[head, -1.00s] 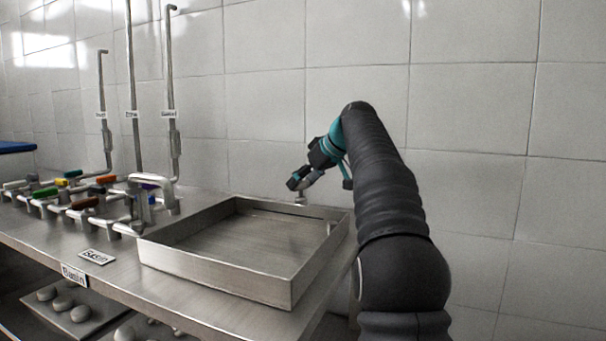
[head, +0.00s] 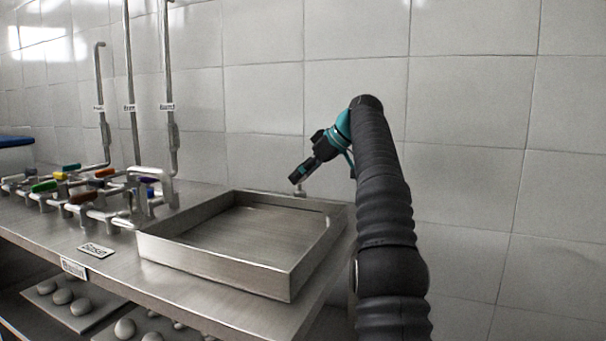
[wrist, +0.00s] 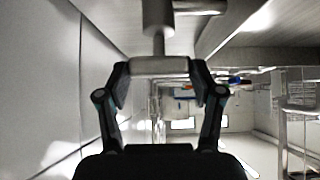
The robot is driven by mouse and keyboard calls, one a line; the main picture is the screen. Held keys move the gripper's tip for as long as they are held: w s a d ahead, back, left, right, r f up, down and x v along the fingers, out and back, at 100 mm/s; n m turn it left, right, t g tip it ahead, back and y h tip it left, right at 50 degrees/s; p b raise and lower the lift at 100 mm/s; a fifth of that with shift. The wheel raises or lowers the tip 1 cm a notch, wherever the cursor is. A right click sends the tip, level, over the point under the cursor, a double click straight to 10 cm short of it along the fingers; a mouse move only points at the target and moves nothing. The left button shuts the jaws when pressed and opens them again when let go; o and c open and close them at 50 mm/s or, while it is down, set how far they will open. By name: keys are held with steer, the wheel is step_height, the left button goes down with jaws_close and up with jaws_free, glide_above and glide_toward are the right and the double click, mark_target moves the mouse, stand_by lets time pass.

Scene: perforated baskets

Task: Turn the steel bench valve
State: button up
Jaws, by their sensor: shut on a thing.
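The steel bench valve (head: 300,190) stands behind the far rim of the square basin, close to the tiled wall. In the wrist view its stem and steel cross handle (wrist: 160,67) show at the top middle. My gripper (head: 297,181) reaches down-left onto the valve in the head view and covers part of it. In the wrist view the two fingers of my gripper (wrist: 160,80) press on the two ends of the cross handle, one on each side.
The steel basin (head: 215,266) stands on the bench, left of my arm. Farther left are upright pipes (head: 168,60) and a manifold with coloured handles (head: 84,197). A label plate (head: 97,250) lies on the bench. A lower shelf holds round pale objects (head: 62,297).

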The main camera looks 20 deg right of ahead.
stand_by(0.8)
steer(key=o, duration=1.1)
steer(key=shift+o, duration=0.2)
steer(key=shift+s+m, duration=0.1)
steer(key=shift+m, duration=0.3)
